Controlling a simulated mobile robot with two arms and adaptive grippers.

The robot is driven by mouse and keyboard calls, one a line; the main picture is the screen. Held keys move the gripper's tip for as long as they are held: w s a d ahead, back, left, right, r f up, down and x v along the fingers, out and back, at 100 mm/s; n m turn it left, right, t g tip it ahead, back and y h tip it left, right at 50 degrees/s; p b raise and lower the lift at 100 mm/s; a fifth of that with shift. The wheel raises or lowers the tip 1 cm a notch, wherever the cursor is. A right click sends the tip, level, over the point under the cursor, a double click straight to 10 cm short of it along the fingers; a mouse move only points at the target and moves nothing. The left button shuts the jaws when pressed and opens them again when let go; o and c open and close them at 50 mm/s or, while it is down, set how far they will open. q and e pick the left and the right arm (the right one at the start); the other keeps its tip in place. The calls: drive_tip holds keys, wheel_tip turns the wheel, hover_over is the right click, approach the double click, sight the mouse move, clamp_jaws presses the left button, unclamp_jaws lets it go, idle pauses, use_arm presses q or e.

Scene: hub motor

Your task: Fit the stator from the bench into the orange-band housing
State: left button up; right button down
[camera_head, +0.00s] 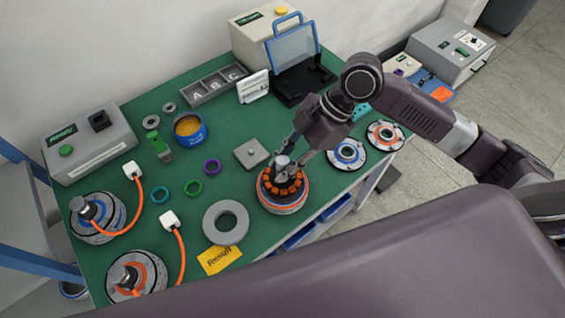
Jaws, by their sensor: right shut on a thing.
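My right gripper (286,168) reaches in from the right and points down. It is shut on the upright metal shaft of the stator (281,184), a dark round part ringed with orange coils. The stator is at the mouth of the orange-band housing (283,208), a round shell near the bench's front edge. The stator is roughly centred over the housing and looks upright. I cannot tell how deep it sits, as the fingers and the coils hide the inside. My left gripper is not in view.
The green bench (190,240) holds a grey ring (226,222) and a yellow card (219,258) left of the housing. A square grey block (251,153) lies behind it. Blue-ringed (347,146) and orange-ringed (385,128) discs lie right. Two cabled motor units (100,232) stand far left.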

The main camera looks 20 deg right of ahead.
drive_tip(key=shift+f+b, duration=0.4)
drive_tip(key=shift+f, duration=0.5)
drive_tip(key=shift+f, duration=0.75)
drive_tip(key=shift+f, duration=0.1)
drive_tip(key=shift+f, duration=0.45)
drive_tip(key=shift+f, duration=0.15)
idle(1.6)
